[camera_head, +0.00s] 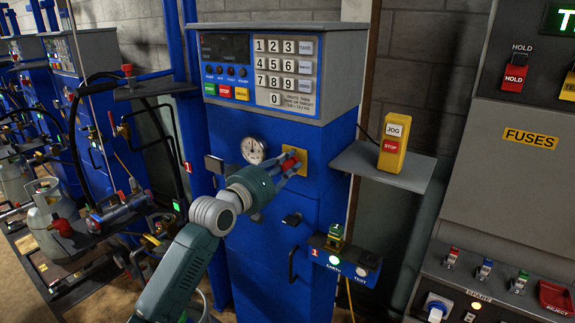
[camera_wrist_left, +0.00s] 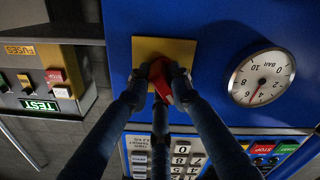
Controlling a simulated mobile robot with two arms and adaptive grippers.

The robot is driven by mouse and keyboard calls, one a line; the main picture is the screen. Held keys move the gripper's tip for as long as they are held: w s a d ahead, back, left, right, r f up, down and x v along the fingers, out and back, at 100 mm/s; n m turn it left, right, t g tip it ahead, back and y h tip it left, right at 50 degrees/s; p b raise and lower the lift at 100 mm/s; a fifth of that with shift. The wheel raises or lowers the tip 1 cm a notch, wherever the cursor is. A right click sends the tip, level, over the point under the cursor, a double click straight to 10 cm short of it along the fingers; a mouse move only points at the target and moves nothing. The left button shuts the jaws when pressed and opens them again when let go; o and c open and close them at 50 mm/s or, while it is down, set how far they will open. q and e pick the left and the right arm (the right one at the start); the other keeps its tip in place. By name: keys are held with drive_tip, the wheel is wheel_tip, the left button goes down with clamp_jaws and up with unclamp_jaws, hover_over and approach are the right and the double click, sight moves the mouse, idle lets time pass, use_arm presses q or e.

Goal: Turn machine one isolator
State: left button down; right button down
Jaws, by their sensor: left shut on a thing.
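The isolator is a red knob (camera_head: 291,164) on a yellow plate (camera_head: 301,144), set in the front of the blue machine (camera_head: 334,144). In the left wrist view the red knob (camera_wrist_left: 160,77) shows in front of the yellow plate (camera_wrist_left: 185,48). My left gripper (camera_head: 289,163) is at the knob, its dark fingers shut around it. In the wrist view the left gripper (camera_wrist_left: 160,75) has fingers on both sides of the knob and hides parts of it. The knob's exact angle is hard to tell. My right gripper is not in view.
A round pressure gauge (camera_head: 254,149) is left of the yellow plate. A grey keypad panel (camera_head: 285,72) is above. A yellow jog and stop box (camera_head: 394,141) stands on a grey shelf (camera_head: 360,162) to the right. A small earth and test box (camera_head: 345,260) juts out below.

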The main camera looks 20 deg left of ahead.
use_arm(q)
drive_tip(key=m, duration=0.7)
drive_tip(key=shift+d+f, duration=0.15)
drive_tip(key=shift+p, duration=0.3)
drive_tip(key=c, duration=1.5)
unclamp_jaws()
drive_tip(key=shift+c, duration=0.2)
drive_tip(key=v, duration=1.2)
